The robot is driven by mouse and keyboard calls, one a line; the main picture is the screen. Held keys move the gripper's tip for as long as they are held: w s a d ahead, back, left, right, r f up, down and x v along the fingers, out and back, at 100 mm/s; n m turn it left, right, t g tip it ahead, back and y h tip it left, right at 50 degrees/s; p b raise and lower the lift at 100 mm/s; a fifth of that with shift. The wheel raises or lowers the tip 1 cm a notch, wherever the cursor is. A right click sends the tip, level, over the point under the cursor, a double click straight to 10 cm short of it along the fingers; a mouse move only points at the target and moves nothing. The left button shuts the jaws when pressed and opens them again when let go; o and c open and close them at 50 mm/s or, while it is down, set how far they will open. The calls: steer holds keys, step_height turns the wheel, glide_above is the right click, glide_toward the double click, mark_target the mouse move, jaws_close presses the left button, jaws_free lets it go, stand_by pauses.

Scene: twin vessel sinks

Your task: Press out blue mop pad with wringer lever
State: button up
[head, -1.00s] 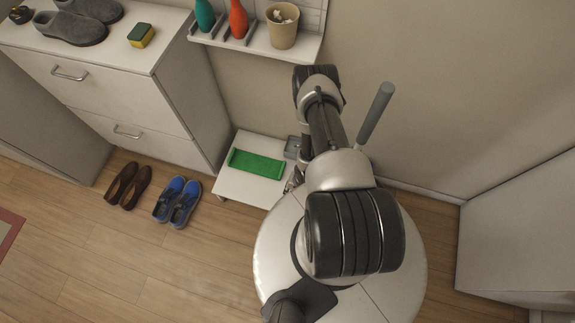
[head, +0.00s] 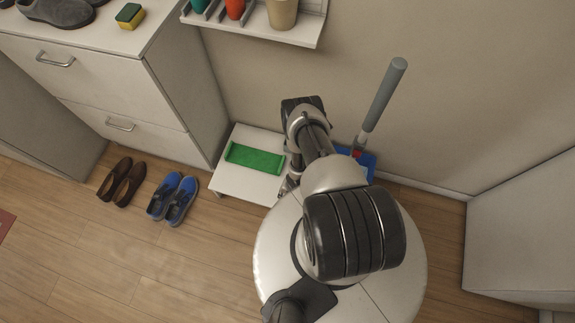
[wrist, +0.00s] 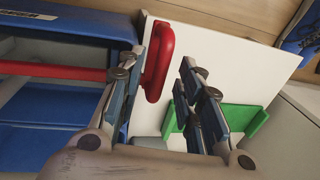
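A red lever with a rounded red grip (wrist: 158,65) reaches across the wrist view from a blue bucket (wrist: 70,27) at the left. The bucket also shows in the head view (head: 369,165), mostly hidden behind my arm. My gripper (wrist: 173,55) is open. The red grip lies beside and partly behind its left finger, and the right finger stands apart from it; I cannot tell whether they touch. In the head view my gripper (head: 289,184) is by the edge of a low white table. A grey pole (head: 385,95) rises from the bucket. I cannot make out the mop pad.
A green tray (head: 255,158) lies on the low white table (head: 235,185). A white cabinet (head: 165,110) stands left, with brown shoes (head: 122,182) and blue shoes (head: 173,198) before it. A wall shelf (head: 255,30) hangs above. The floor in front is clear.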

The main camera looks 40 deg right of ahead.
steer(key=shift+c, duration=0.3)
jaws_close()
steer(key=shift+r, duration=0.1)
stand_by(0.4)
